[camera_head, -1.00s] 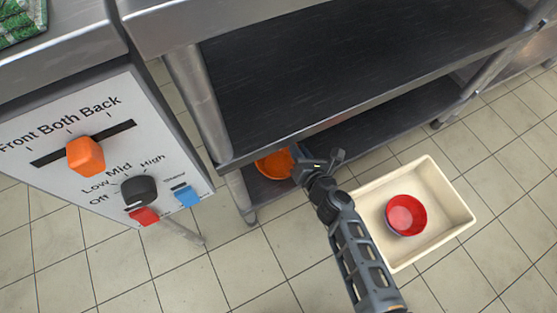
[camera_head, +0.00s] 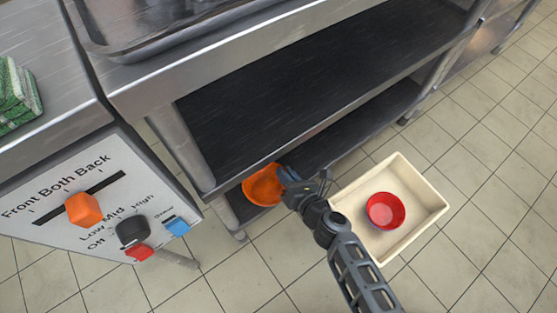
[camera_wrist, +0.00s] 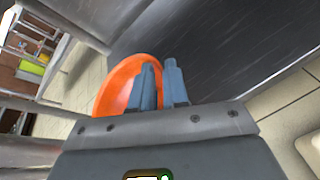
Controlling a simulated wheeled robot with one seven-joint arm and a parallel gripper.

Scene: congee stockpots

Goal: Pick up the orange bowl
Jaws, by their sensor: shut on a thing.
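The orange bowl (camera_head: 262,186) is at the left end of the low shelf, by the shelf's front left leg. It also shows in the wrist view (camera_wrist: 116,86), partly hidden behind a finger. My gripper (camera_head: 288,178) is at the bowl's right side. In the wrist view my gripper (camera_wrist: 163,84) has its two fingers close together, shut on the bowl's rim. The bowl looks tilted, with its inside partly facing the head camera. I cannot tell whether its base touches the shelf.
A cream bin (camera_head: 425,222) holding a red bowl (camera_head: 385,211) stands on the floor to the right. The dark middle shelf (camera_head: 300,100) lies above the low shelf (camera_head: 375,120). A control panel (camera_head: 60,240) with knobs is at left.

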